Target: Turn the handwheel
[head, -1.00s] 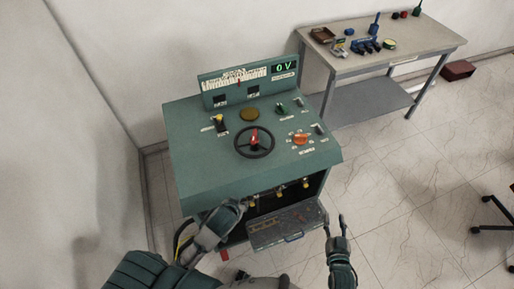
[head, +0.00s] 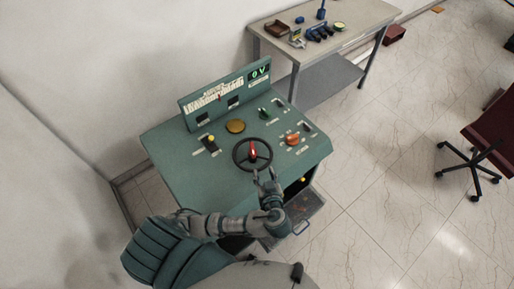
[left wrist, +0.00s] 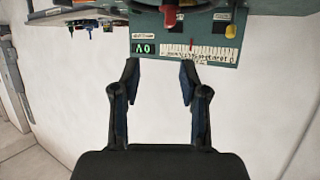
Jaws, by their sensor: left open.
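The black handwheel (head: 240,162) with a red centre piece (head: 253,150) sits on the sloping top of the green console (head: 175,165). In the head view my left gripper (head: 266,176) is at the near side of the wheel, fingers pointing toward its rim. I cannot tell whether they touch it. In the left wrist view the gripper (left wrist: 158,72) is open, with nothing between its fingers. That view is upside down; a red part (left wrist: 170,14), likely the wheel's centre, shows at its top edge. My right gripper is out of view.
The console's display (head: 259,73) reads 0 V. An open drawer (head: 303,213) juts out below. A workbench (head: 347,44) and a chair (head: 490,127) stand beyond.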

